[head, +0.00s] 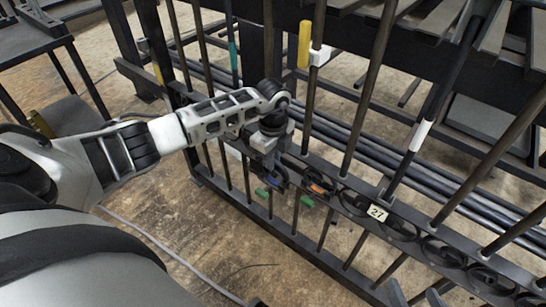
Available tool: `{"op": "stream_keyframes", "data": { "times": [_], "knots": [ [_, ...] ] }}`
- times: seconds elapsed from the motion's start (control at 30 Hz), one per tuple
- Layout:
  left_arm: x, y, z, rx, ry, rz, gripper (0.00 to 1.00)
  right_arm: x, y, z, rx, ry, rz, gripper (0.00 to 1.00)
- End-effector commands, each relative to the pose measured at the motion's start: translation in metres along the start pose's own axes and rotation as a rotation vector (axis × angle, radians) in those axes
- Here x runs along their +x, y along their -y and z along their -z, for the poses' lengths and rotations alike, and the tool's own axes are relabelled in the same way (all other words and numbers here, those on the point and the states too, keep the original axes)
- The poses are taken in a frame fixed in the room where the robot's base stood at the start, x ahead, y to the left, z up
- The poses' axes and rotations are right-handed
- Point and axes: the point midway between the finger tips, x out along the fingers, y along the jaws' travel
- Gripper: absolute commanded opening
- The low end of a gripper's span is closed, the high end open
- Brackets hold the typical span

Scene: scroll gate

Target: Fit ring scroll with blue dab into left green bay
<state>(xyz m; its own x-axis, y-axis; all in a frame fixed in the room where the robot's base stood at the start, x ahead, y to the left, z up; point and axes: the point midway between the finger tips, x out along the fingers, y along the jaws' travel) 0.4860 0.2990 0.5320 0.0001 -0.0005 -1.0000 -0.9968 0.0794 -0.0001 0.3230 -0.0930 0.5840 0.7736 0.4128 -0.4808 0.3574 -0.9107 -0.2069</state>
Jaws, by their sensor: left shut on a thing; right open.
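My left gripper (269,160) reaches over the gate's upper rail and points down, its jaws shut on a dark ring scroll. The ring scroll's blue dab (281,176) shows just below and right of the jaws. Most of this ring is hidden by the gripper. The left green mark (262,193) is just below the jaws, slightly left of the ring; a second green mark (307,201) is further right. I cannot tell whether the ring is inside the left green bay or in front of it.
An orange-dabbed ring (317,187) is close to the right of the held ring. More dark rings (443,252) line the gate on the right, past a tag reading 27 (377,213). Upright bars (368,90) stand close around my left arm. Floor in front is mostly clear.

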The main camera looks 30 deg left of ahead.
Motion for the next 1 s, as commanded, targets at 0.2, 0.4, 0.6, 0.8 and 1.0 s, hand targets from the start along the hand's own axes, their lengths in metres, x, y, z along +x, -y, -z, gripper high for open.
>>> {"op": "stream_keyframes", "data": {
  "times": [0.2,0.4,0.6,0.8,1.0],
  "knots": [
    [0.003,0.0,0.0,0.0,0.0,0.0,0.0,0.001,0.0,-0.002,0.0,0.0,0.0,0.58],
    [0.004,0.0,0.0,0.0,0.0,0.001,0.3,0.001,0.0,-0.002,0.0,0.0,0.0,0.58],
    [0.004,0.0,0.0,0.0,0.0,0.001,0.36,0.001,0.0,-0.002,0.0,0.001,0.0,0.58],
    [0.004,0.0,0.0,0.0,0.0,0.001,0.36,0.001,0.0,-0.001,0.001,-0.006,0.0,0.58],
    [-0.034,0.002,-0.001,0.0,0.001,0.007,0.36,-0.009,0.004,0.016,-0.005,-0.013,0.004,0.58]
  ]
}}
